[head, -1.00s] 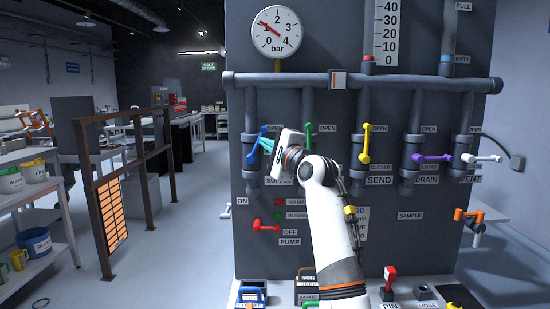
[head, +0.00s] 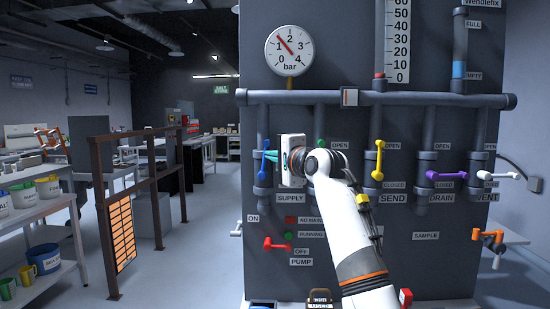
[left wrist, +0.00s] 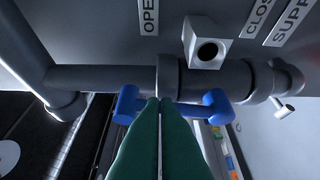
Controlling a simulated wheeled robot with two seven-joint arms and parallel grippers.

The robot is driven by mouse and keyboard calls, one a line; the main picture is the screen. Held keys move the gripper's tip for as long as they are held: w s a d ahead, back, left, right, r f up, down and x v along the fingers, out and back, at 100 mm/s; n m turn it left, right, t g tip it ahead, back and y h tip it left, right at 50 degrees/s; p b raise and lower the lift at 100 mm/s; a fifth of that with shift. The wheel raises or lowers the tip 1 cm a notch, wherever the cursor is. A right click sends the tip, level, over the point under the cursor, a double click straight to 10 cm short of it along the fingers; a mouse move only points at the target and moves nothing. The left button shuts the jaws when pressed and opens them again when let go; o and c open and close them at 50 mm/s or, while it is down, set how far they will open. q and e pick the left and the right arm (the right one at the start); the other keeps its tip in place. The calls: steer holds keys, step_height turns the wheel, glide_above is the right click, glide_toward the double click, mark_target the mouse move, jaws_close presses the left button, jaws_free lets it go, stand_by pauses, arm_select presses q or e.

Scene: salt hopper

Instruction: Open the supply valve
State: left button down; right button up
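The blue lever (head: 264,158) of the supply valve sits on the leftmost pipe, above the SUPPLY label (head: 291,198). It hangs close to upright, along the pipe. My left gripper (head: 277,160) is at the panel just right of the lever, its teal fingers pointing left at it. In the left wrist view the fingers (left wrist: 158,100) lie together with only a thin line between them. They cover the middle of the blue lever (left wrist: 214,108), whose two ends show either side. Whether they touch it I cannot tell. My right gripper is out of view.
Right of the arm are a yellow lever (head: 379,158), a purple lever (head: 446,175) and a white lever (head: 499,176). A green lever (head: 320,143) is partly hidden by my arm. A red pump lever (head: 275,243) is below. The gauge (head: 289,52) reads low.

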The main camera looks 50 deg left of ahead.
arm_select(q)
steer(key=shift+f, duration=0.1)
stand_by(0.8)
steer(key=s+d+b, duration=0.1)
steer(key=d+b, duration=0.1)
steer(key=d, duration=0.5)
steer(key=shift+d+r, duration=0.15)
steer(key=shift+r, duration=0.05)
stand_by(0.4)
